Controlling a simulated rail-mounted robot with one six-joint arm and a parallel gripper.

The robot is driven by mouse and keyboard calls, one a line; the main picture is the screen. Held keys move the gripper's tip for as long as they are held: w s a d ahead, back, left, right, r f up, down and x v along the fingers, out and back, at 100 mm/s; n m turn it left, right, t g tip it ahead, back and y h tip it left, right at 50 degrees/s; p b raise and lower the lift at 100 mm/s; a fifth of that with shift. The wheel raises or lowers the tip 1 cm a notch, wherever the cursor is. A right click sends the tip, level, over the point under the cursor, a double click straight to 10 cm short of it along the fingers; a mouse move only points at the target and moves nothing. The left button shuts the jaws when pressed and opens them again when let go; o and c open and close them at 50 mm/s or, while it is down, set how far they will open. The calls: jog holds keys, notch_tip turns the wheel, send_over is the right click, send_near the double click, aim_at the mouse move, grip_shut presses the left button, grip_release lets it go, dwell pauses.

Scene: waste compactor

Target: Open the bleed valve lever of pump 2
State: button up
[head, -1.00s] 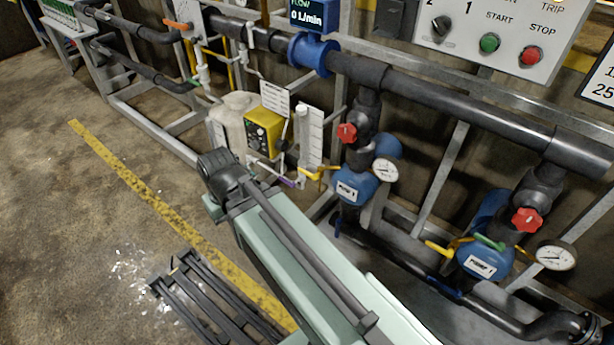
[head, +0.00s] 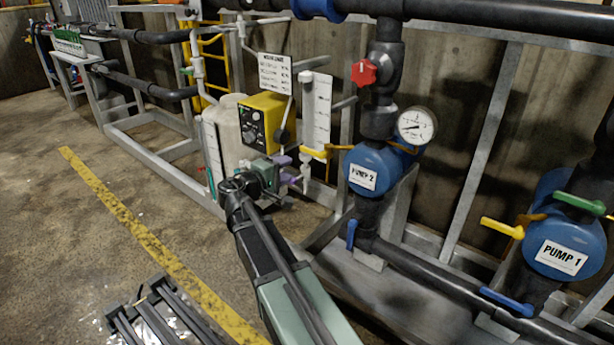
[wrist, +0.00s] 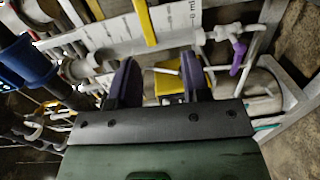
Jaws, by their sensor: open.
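Pump 2 (head: 372,172) is a blue body with a white label in the middle of the head view. A yellow lever (head: 314,153) sticks out to its left, roughly level; I take it for the bleed valve lever. In the wrist view a yellow bar (wrist: 146,22), likely this lever, shows beyond the fingertips. My gripper (head: 286,170) is just left of and slightly below the lever in the head view. Its two purple fingers are apart and empty in the wrist view (wrist: 157,78). I see no contact with the lever.
A yellow dosing unit (head: 262,122) and a pale tank (head: 228,140) stand just behind my gripper. A white clear-scaled tube (head: 307,110) rises beside the lever. A gauge (head: 416,126) and red valve knob (head: 364,73) sit above pump 2. Pump 1 (head: 562,245) is at right.

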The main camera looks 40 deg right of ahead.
aim_at(306, 151)
jog(key=shift+h, duration=0.3)
jog(key=x, duration=0.3)
jog(key=r+x, duration=0.1)
jog(key=x, duration=0.6)
jog(key=shift+w+d+r, duration=0.15)
jog(key=shift+w+d, duration=0.15)
jog(key=shift+w, duration=0.15)
jog(key=shift+c, duration=0.4)
grip_shut()
